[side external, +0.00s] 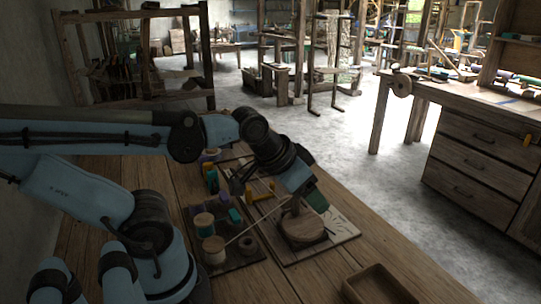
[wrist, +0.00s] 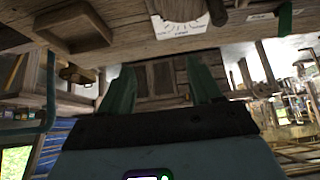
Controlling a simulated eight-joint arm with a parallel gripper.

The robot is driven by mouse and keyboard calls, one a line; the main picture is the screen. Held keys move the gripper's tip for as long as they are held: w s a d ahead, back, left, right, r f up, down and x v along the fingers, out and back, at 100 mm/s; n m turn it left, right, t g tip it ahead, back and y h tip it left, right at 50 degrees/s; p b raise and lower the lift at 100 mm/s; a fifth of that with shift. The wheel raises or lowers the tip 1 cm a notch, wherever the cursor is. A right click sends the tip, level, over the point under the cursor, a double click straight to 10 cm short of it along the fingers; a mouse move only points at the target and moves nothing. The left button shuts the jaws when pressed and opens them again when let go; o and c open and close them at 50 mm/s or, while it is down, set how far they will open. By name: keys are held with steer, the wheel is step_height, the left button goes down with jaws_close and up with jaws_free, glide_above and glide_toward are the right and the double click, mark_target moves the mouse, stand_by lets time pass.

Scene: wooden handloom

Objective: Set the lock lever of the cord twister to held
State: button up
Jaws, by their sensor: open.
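The cord twister appears to be the round wooden disc (side external: 302,228) on a flat board (side external: 340,243) with dark markings. A light cord or rod slants from the spools toward it. A round part of it also shows at the top edge of the wrist view (wrist: 181,9), above a white marked card (wrist: 178,28). I cannot make out the lock lever or its setting. My gripper (side external: 312,199) is close above the disc, partly hiding it. In the wrist view its two green fingers (wrist: 162,85) stand wide apart with nothing between them.
Thread spools (side external: 204,225) stand on a dark tray left of the disc, with yellow pegs (side external: 260,191) behind. An empty wooden box (side external: 378,284) sits at the front right; it also shows in the wrist view (wrist: 72,25). Bare tabletop lies between the board and box.

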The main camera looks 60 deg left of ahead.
step_height(320, 180, up, 4)
steer(key=shift+f, duration=0.15)
steer(key=c, duration=0.7)
steer(key=shift+r, duration=0.3)
steer(key=shift+c, duration=1.2)
steer(key=shift+w+a+f+m+g+y, duration=0.1)
steer(key=shift+w+a+m+g+y, duration=0.2)
steer(key=shift+m, duration=0.3)
jaws_close()
steer(key=w+a+m+g+y, duration=0.3)
steer(key=w+m+y, duration=0.35)
steer(key=m, duration=0.25)
steer(key=w+a+m+g+y, duration=0.3)
steer(key=w+m+g+y, duration=0.15)
steer(key=m+y, duration=0.3)
steer(key=shift+t+h, duration=0.4)
steer(key=shift+t, duration=0.05)
step_height(320, 180, down, 12)
steer(key=shift+s+r, duration=0.1)
steer(key=shift+r, duration=0.1)
